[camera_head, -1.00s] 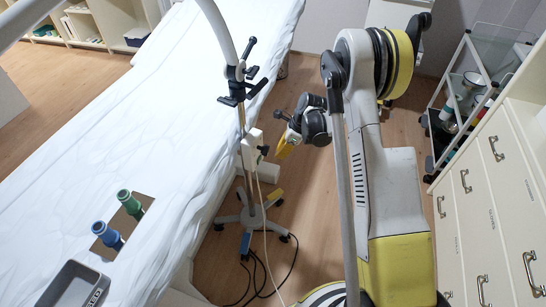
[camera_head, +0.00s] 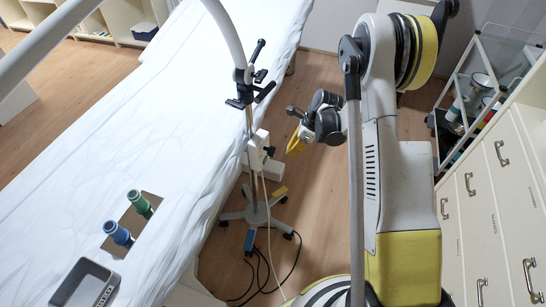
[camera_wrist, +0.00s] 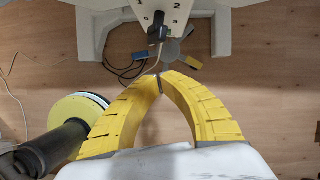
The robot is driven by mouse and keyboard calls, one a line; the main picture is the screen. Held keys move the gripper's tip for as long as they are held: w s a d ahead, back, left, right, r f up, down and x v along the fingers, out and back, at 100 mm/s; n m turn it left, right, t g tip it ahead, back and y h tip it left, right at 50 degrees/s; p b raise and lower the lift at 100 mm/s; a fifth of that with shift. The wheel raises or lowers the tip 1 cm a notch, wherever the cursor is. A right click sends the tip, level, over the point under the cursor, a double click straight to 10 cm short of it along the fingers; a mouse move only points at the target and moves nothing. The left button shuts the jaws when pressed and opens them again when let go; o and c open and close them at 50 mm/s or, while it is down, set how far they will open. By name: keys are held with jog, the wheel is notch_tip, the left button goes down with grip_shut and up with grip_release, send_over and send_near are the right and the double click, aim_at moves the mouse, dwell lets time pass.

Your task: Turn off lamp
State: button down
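The lamp stand (camera_head: 249,122) stands beside the couch, with a white curved arm (camera_head: 226,35) rising out of the top of the head view. A white box (camera_head: 257,150) with a dark knob is fixed on its pole. In the wrist view, a white numbered face with a dark dial (camera_wrist: 158,20) shows at the top edge, partly cut off. The lamp head is out of view.
The wheeled stand base (camera_head: 257,212) and loose cables lie on the floor. Drawers (camera_head: 490,200) and a trolley (camera_head: 470,85) stand at right.

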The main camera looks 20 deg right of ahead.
aim_at(266, 160)
jog(key=w+a+f+b, duration=0.3)
jog(key=a+f+b, duration=0.3)
jog(key=f, duration=0.3)
jog(key=shift+w+a+f, duration=0.15)
jog(key=shift+w+a, duration=0.05)
jog(key=shift+a, duration=0.2)
